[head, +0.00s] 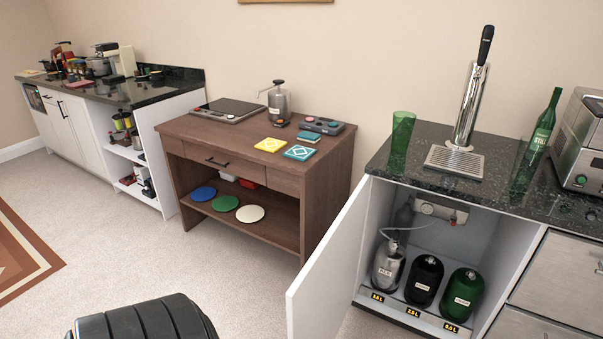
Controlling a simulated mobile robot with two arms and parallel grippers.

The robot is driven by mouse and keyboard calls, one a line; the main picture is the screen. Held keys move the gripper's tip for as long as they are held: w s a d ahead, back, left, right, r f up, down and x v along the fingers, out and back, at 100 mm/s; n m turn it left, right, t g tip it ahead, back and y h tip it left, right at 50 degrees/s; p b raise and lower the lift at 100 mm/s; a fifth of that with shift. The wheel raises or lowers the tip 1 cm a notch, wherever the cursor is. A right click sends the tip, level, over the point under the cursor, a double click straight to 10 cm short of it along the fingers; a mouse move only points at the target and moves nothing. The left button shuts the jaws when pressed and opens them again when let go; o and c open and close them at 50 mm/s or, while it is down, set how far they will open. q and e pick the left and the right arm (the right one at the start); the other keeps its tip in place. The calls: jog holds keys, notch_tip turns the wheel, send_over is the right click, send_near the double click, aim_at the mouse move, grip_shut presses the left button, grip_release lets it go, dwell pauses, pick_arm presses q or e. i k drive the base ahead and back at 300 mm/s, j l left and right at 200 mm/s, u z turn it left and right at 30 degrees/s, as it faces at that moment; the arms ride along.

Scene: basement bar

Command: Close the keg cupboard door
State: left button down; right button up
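The keg cupboard door (329,266) is white and stands open, swung out to the left of the cupboard under the dark counter. Inside the cupboard (432,239) stand a silver keg (388,265), a black keg (424,281) and a green keg (462,294), on a base with yellow labels. A hose runs from the silver keg to a fitting on the back wall. Neither of my grippers shows in the head view, so I cannot see if they are open or shut.
A beer tap (469,105), a green glass (402,131) and a green bottle (541,126) stand on the counter (405,163). Carpet floor (238,278) in front of the table is clear.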

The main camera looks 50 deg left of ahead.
aim_at(319, 300)
jog(key=j+u, duration=0.3)
jog(key=j, duration=2.05)
jog(key=k+u, duration=0.35)
jog(key=k, duration=0.3)
